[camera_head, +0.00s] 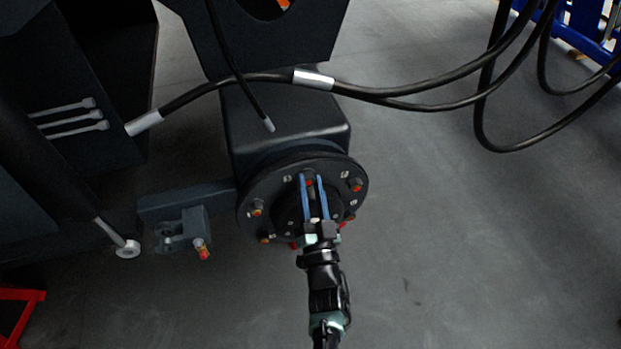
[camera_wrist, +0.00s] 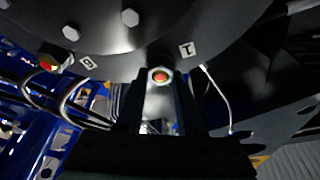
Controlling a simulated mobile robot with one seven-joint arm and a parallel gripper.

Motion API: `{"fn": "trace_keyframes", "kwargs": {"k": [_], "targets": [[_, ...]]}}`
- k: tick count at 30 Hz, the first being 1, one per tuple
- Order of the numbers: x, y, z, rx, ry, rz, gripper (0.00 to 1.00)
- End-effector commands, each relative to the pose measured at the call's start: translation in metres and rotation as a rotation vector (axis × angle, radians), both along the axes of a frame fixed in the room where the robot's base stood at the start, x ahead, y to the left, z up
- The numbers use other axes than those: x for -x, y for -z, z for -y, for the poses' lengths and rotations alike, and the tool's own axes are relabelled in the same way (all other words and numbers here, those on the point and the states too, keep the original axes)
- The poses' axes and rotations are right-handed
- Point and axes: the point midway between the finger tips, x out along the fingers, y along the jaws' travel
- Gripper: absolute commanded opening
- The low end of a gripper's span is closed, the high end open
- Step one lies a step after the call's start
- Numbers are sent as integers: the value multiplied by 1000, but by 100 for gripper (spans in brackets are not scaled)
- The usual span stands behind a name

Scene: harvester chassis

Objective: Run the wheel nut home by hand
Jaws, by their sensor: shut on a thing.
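The dark round wheel hub (camera_head: 270,182) faces me at the end of the axle in the head view. Studs with red or orange tips ring its face. My gripper (camera_head: 311,178) reaches up across the hub, its two blue fingers at the top stud. In the wrist view my gripper (camera_wrist: 160,84) has a finger on each side of the wheel nut (camera_wrist: 160,76), a bright metal hexagon with a red stud end in its middle. The fingers are shut on it. The nut's back side is hidden, so I cannot tell whether it touches the hub face.
Another stud with a red and yellow tip (camera_wrist: 53,62) sits left in the wrist view. A bracket with a red-tipped fitting (camera_head: 202,250) juts out left of the hub. Black hoses (camera_head: 400,95) hang above. The floor (camera_head: 480,250) to the right is clear.

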Motion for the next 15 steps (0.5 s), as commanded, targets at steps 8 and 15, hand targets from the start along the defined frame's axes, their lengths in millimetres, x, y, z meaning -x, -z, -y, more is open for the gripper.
{"fn": "trace_keyframes", "kwargs": {"k": [8, 15], "targets": [[0, -4, -2, -523, -3, -175, 0], [0, 1, -1, -618, -1, -204, 0]]}}
